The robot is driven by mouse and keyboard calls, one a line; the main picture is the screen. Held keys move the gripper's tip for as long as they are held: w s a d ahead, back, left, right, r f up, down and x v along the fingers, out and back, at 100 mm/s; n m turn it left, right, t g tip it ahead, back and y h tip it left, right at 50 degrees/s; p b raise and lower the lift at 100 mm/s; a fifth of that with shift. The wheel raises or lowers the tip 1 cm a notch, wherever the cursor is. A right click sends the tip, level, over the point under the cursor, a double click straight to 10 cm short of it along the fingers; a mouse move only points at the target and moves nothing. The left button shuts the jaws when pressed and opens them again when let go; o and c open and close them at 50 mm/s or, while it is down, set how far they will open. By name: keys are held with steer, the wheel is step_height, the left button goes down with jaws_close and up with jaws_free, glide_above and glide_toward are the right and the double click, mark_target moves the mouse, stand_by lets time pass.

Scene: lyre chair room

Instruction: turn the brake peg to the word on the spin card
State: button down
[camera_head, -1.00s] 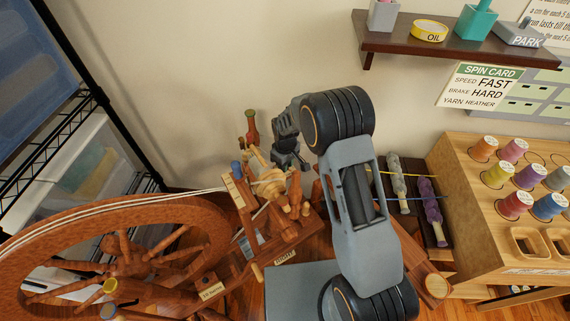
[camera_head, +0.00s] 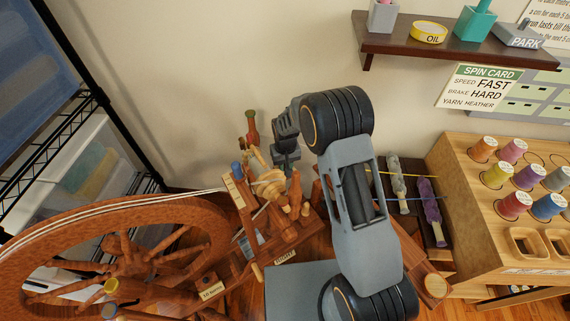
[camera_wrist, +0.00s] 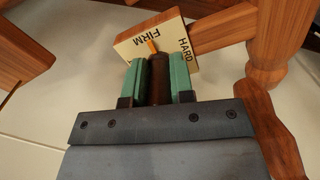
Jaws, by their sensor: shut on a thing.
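The spin card (camera_head: 480,87) hangs on the wall at right and reads speed FAST, brake HARD, yarn HEATHER. In the wrist view, my gripper (camera_wrist: 160,68) has its green fingers closed on both sides of the dark brown brake peg (camera_wrist: 159,84). A cream plate (camera_wrist: 128,47) behind the peg carries the words FIRM and HARD; other words are hidden. The peg's orange pointer (camera_wrist: 151,45) points at FIRM, with HARD to its right. In the head view, my gripper (camera_head: 287,160) is at the spinning wheel's far side; the peg is hidden there.
The large wooden wheel (camera_head: 190,215) fills the lower left. Bobbins and upright posts (camera_head: 268,187) stand close left of my gripper. A spool rack (camera_head: 465,200) is at right, with a dark shelf (camera_head: 455,42) above it.

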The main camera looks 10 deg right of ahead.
steer(key=m, duration=0.4)
steer(key=shift+m, duration=0.4)
stand_by(0.4)
steer(key=c, duration=1)
jaws_free()
